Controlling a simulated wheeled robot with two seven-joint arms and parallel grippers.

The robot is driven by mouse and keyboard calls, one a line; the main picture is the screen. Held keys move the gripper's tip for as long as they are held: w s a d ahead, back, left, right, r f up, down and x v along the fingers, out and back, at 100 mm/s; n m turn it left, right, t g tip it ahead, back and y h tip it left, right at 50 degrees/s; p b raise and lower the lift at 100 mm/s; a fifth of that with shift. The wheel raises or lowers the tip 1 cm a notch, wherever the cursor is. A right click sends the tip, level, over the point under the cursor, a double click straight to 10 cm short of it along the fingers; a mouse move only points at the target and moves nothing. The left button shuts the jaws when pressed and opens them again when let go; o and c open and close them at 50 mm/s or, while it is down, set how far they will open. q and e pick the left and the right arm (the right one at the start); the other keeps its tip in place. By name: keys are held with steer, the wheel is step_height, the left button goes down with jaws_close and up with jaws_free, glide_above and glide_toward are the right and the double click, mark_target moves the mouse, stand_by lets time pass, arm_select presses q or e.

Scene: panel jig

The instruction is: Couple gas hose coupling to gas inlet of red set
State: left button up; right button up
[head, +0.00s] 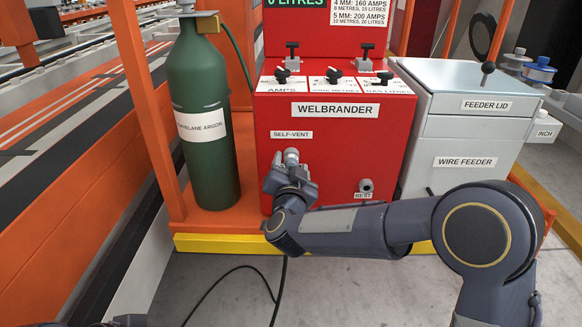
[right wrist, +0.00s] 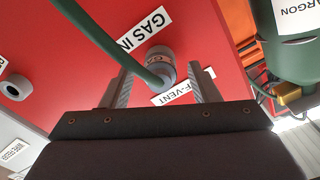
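The red set (head: 335,145) stands upright with a WELBRANDER label. A grey cylindrical fitting (head: 291,156) sticks out below its SELF-VENT label. In the right wrist view, the grey gas hose coupling (right wrist: 160,62) with a green hose (right wrist: 100,40) is at the red panel beside the GAS IN label (right wrist: 143,28). The gas inlet is hidden behind it; I cannot tell whether they are locked. My right gripper (head: 289,172) is at the fitting. Its fingers (right wrist: 160,82) are apart on either side of the coupling, with gaps visible.
A REST stub (head: 366,186) sits lower right on the panel. A green argon cylinder (head: 205,120) stands at left behind an orange post (head: 146,100). The grey wire feeder (head: 460,130) is at right. A black cable (head: 240,268) lies on the floor.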

steer(key=s+p, duration=0.1)
steer(key=s, duration=0.6)
steer(key=shift+s+d, duration=0.15)
steer(key=shift+s, duration=0.25)
steer(key=shift+d, duration=0.1)
stand_by(0.4)
